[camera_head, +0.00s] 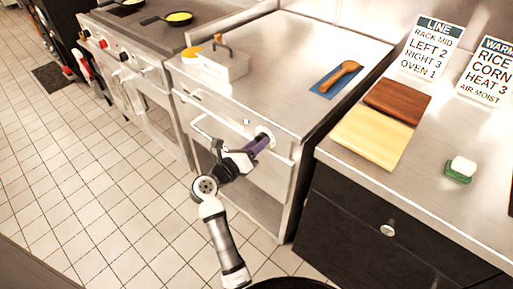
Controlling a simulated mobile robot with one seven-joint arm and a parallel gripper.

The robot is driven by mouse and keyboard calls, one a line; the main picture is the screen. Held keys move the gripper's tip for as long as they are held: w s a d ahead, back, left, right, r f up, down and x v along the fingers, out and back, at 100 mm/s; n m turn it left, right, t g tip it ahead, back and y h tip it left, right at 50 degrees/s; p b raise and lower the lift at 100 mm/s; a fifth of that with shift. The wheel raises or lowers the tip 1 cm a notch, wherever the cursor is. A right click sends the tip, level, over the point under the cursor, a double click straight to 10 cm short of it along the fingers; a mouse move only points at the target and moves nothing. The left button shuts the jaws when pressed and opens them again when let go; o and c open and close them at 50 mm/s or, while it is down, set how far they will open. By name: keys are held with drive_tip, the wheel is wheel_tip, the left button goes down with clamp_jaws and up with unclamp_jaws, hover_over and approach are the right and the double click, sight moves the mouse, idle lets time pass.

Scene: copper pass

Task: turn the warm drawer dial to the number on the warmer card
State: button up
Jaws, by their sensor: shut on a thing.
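The warmer card (487,72) stands at the right on the counter, cut off by the picture edge; it reads RICE, CORN, HEAT 3, AIR MOIST. The steel warm drawer unit (262,178) stands in the middle. A pale round dial (265,130) is on its upper front, near the right corner. My gripper (262,140) is at this dial, shut on it, with its purple fingers reaching in from the lower left. The fingers cover part of the dial, and its numbers and pointer setting are too small to read.
A LINE card (432,46) stands beside the warmer card. Brown (397,101) and pale boards (371,137) and a green-white sponge (461,169) lie on the right counter. A wooden spoon lies on a blue mat (323,86). A handled metal box (216,64) stands on the unit.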

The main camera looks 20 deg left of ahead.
drive_tip(key=shift+f+m+b, duration=0.1)
drive_tip(key=shift+m+b, duration=0.2)
drive_tip(key=shift+m, duration=0.4)
drive_tip(key=o, duration=1)
drive_tip(key=b+v, duration=0.3)
drive_tip(key=v, duration=1)
drive_tip(key=shift+s, duration=0.4)
drive_tip(key=shift+a+r, duration=0.1)
drive_tip(key=shift+r, duration=0.15)
